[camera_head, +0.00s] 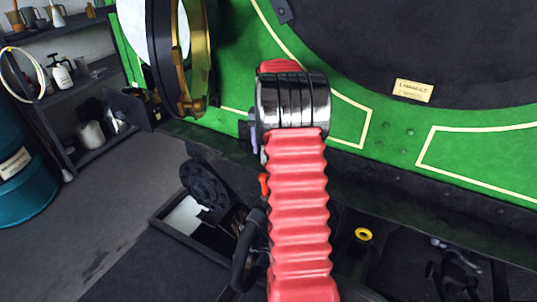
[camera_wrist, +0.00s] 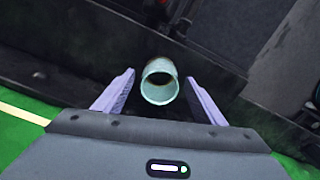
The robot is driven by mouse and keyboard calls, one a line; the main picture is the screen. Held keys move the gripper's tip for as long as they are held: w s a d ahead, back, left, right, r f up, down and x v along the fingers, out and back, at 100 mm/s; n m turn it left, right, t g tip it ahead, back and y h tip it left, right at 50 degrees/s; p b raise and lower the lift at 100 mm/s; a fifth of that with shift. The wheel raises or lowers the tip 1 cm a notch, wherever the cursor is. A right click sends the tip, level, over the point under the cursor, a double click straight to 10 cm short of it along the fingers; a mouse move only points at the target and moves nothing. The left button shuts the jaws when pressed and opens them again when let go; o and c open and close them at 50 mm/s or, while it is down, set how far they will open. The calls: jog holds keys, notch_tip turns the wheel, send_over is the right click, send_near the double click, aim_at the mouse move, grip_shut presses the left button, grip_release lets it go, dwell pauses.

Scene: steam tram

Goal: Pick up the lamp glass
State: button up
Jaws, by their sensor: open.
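The lamp glass (camera_wrist: 159,90) is a pale green-white hollow tube in the wrist view, with its round open end facing the camera. It lies between the two lilac fingers of my gripper (camera_wrist: 160,76). The fingers are open, with a visible gap on each side of the glass. I cannot tell how far the glass is from the fingertips in depth. In the head view my red arm hides most of the gripper, and the lamp glass does not show.
A large brass-rimmed round lamp (camera_head: 196,60) stands open at the green tram front (camera_head: 400,150). A dark box (camera_head: 190,220) with compartments sits below, left of my arm. A yellow ring (camera_head: 363,234) lies right of it. Shelves (camera_head: 100,143) and a teal drum (camera_head: 25,190) stand left, beyond clear floor.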

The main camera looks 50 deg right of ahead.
jog(key=shift+f, duration=1.15)
jog(key=shift+c, duration=0.6)
jog(key=c, duration=1)
jog(key=shift+c, duration=0.2)
notch_tip(320, 180, up, 10)
jog(key=shift+s, duration=0.1)
